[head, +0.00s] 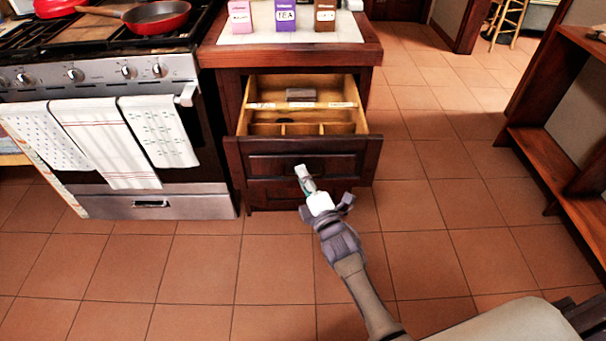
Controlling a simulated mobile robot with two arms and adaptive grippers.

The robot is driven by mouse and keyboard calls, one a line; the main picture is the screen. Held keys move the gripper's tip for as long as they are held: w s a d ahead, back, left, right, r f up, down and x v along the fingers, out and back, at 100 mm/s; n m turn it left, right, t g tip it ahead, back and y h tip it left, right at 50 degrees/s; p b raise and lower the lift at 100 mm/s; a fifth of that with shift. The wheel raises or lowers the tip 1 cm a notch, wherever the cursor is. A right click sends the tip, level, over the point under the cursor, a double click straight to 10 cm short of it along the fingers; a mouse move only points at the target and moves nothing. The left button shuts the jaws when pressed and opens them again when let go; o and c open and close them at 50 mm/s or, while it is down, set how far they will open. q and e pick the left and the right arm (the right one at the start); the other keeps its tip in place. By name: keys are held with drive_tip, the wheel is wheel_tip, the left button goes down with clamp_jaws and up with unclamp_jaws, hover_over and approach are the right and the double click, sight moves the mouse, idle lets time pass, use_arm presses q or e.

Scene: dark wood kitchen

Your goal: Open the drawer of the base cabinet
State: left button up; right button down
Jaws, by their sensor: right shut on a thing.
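The base cabinet (229,108) is dark wood with a pale countertop inset and stands right of the stove. Its top drawer (250,165) is pulled well out, and its light wood inside with dividers shows. A small grey item lies at the back of the drawer. My right gripper (303,174) is at the middle of the drawer's front panel. It is shut on the drawer handle, which the fingers mostly hide. My left gripper is not in view.
A stove (100,75) with towels on its rail and a red pan (157,17) on top stands at the left. Several small boxes (285,15) sit on the countertop. A wooden shelf unit (560,170) stands at the right. The tiled floor between is clear.

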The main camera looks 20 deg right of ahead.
drive_tip(key=c, duration=1.2)
unclamp_jaws()
drive_tip(key=v, duration=1.2)
